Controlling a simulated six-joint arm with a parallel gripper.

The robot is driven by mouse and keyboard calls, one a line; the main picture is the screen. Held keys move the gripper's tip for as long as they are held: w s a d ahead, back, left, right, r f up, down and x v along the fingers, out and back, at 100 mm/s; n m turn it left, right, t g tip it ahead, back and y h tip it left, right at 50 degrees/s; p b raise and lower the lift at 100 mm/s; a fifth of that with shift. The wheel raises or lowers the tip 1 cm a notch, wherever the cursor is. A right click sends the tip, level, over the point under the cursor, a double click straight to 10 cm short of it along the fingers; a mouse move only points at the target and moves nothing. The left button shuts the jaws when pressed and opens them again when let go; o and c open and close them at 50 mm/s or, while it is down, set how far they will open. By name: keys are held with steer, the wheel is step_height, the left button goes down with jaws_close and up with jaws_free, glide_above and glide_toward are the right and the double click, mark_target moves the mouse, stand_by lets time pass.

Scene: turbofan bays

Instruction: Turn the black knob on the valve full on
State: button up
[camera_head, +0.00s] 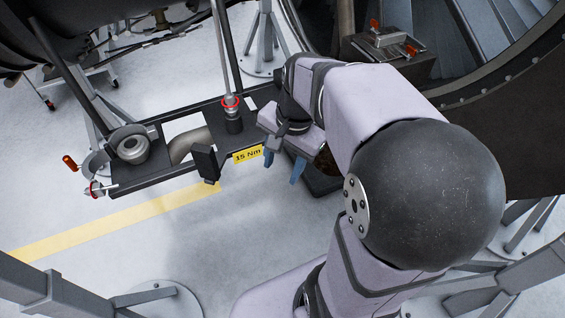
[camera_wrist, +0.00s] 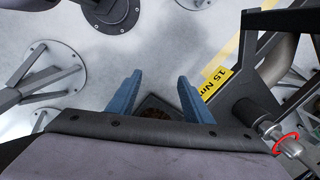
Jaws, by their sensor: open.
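A black upright block-shaped handle (camera_head: 206,163) stands at the front edge of a dark bracket frame, left of a yellow "15 Nm" label (camera_head: 247,154). It looks like the black knob, but its turned position is hard to tell. My gripper (camera_head: 283,166) is to the right of the handle and label, apart from both. Its blue fingers are spread, with nothing between them. In the wrist view my gripper (camera_wrist: 159,76) also shows open, with the label (camera_wrist: 215,83) to the right of its fingers.
A red-ringed metal rod (camera_head: 231,102) stands in a black socket on the bracket frame (camera_head: 180,173). A round grey fitting (camera_head: 130,146) and red-handled fittings (camera_head: 70,162) are at left. A dark tray (camera_head: 318,184) lies below my gripper. Open floor (camera_head: 190,235) lies in front.

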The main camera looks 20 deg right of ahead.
steer(key=w+d+f+m+t+h+b, duration=0.1)
steer(key=d+f+m+t+h+b, duration=0.15)
steer(key=d, duration=0.85)
steer(key=w+d+f+m+t+h+b, duration=0.1)
steer(key=d+f+t+h+b, duration=0.2)
steer(key=d, duration=0.9)
steer(key=d+r+n+t+h+b, duration=0.3)
steer(key=d+r+n+h+b, duration=0.1)
steer(key=d+r+h+b, duration=0.15)
steer(key=w+a+r+n+t+y+b, duration=0.1)
steer(key=w+a+r+n+t+y, duration=0.2)
steer(key=w+a+r+n+t, duration=0.3)
steer(key=shift+n+t, duration=0.35)
steer(key=shift+r+p+x, duration=0.15)
steer(key=shift+p+x, duration=0.1)
steer(key=shift+x, duration=1.25)
steer(key=shift+r+p+x, duration=0.1)
steer(key=shift+p+x, duration=0.1)
steer(key=shift+x, duration=1.3)
steer(key=shift+a, duration=0.15)
steer(key=shift+c, duration=0.7)
steer(key=c, duration=0.9)
